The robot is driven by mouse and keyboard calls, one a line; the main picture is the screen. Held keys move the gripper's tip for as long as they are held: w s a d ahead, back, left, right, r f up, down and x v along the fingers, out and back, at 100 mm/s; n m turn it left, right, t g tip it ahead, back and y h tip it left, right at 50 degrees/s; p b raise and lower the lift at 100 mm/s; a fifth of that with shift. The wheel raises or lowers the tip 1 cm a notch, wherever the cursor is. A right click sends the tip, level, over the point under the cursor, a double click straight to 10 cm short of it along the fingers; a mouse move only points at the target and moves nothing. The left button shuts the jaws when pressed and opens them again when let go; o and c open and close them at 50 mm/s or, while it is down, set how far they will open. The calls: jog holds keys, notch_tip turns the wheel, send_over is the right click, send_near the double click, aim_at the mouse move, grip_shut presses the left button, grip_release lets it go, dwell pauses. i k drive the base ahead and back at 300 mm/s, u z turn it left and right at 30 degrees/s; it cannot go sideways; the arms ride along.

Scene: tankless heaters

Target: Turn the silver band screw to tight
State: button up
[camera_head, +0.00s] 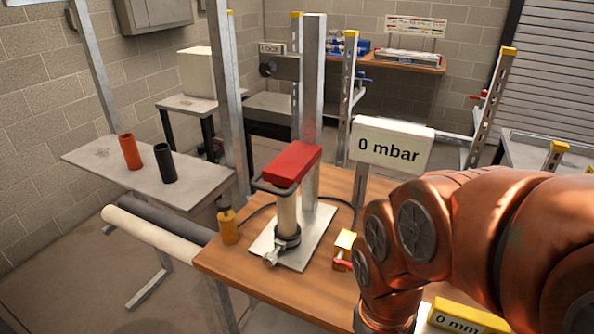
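The silver band screw (270,258) sticks out at the lower front left of a dark band (287,241). The band goes around the base of a cream upright pipe (287,214). The pipe stands on a grey metal plate (315,236) on the wooden bench, with a red block (292,164) at its top. How tight the screw is cannot be told. My copper arm fills the right side, right of the plate and apart from the screw. My gripper is not visible; the lower end of the arm runs out at the bottom edge.
A yellow bottle (228,224) stands left of the plate. A small yellow valve with a red handle (343,250) is to its right. A "0 mbar" sign (392,145) stands behind; a yellow "0 mm" display (462,318) is below my arm. The bench front (270,285) is clear.

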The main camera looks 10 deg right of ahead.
aim_at(269, 259)
jog(key=z, duration=0.1)
jog(key=k, duration=1.05)
jog(key=u, duration=1.25)
jog(key=i, duration=0.85)
jog(key=z, duration=0.05)
